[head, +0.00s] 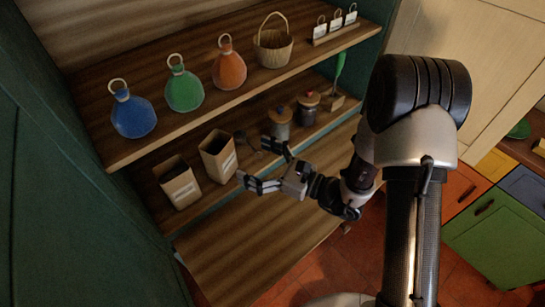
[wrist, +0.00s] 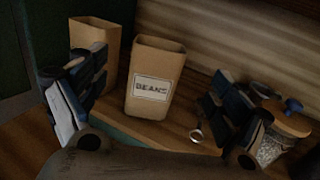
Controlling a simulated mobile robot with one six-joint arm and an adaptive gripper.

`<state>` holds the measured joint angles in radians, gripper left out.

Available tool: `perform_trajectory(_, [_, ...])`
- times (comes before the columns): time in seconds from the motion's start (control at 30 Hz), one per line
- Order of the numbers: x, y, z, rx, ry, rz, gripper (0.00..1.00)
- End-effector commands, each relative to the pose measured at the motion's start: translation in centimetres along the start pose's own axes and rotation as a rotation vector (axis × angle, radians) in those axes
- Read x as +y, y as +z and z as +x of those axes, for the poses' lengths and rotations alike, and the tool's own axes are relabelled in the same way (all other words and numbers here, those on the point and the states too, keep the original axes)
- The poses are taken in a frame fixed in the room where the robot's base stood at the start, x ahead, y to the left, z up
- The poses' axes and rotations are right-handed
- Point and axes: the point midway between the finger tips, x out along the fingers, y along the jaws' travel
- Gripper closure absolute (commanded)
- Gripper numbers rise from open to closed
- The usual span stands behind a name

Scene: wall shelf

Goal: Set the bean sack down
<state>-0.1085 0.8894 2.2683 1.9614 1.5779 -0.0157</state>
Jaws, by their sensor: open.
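The bean sack (wrist: 152,108) is a brown open-topped paper bag with a white BEANS label. It stands upright on the middle shelf board; in the head view it is the right-hand of two bags (head: 214,168). My gripper (head: 264,164) is open in front of the shelf, to the right of the sack. In the wrist view the spread fingers of my gripper (wrist: 150,92) frame the sack from either side, with gaps between them and it. The sack's lower front corner is close to the shelf's front edge.
A second brown bag (head: 180,189) stands left of the sack. A metal scoop (wrist: 197,133) lies right of it, then two lidded jars (head: 280,124) (head: 309,108). Flasks (head: 132,116) and a basket (head: 272,49) stand on the board above. The lower board (head: 235,255) is bare.

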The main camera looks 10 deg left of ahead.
Motion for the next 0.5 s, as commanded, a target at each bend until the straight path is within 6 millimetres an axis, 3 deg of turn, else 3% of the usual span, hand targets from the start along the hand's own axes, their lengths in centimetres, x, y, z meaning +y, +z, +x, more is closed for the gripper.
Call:
perform_trajectory(0.27, [0.2, 0.4, -0.1, 0.000, 0.013, -0.009, 0.09])
perform_trajectory(0.37, [1.3, 2.2, -0.1, 0.003, 0.072, -0.056, 0.09])
perform_trajectory(0.5, [4.8, 6.4, -1.0, 0.034, 0.247, -0.204, 0.09])
